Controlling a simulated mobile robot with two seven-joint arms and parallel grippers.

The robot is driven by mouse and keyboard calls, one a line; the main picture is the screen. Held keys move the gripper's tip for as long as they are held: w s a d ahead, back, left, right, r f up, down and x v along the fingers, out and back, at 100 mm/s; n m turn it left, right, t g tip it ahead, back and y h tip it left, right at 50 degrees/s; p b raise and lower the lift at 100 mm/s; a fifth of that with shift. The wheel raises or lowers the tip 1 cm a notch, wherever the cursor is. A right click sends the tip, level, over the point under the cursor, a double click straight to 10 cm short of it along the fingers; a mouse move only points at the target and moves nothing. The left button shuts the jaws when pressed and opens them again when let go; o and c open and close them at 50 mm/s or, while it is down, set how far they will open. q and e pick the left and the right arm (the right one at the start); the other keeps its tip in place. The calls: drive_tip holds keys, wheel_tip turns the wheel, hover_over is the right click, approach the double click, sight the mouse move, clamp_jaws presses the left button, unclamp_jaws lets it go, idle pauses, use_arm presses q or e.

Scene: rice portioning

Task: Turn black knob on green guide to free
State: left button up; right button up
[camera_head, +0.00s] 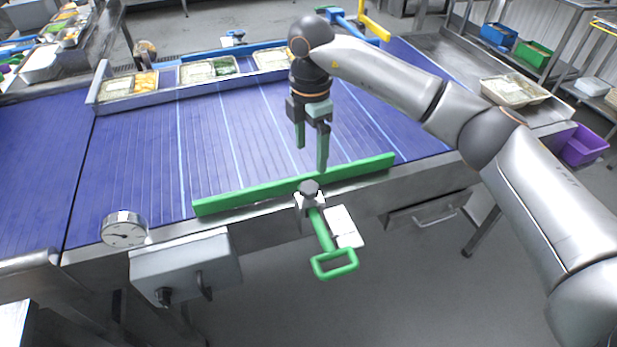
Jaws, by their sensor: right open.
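The green guide (245,198) is a long bar along the near edge of the blue conveyor. My right gripper (311,160) points down above the belt, just behind the knob and the guide. Its fingers are open and empty, apart from the knob. My left gripper is not in view.
The blue conveyor (150,150) is clear in the middle. Food trays (208,71) stand in a rail along its far side. A dial gauge (124,229) and a grey control box (186,266) are at the front left. A filled tray (514,91) is at the right.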

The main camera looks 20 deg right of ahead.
sight(310, 187)
wheel_tip(310, 187, down, 10)
drive_tip(key=shift+p, duration=0.65)
drive_tip(key=c, duration=1.4)
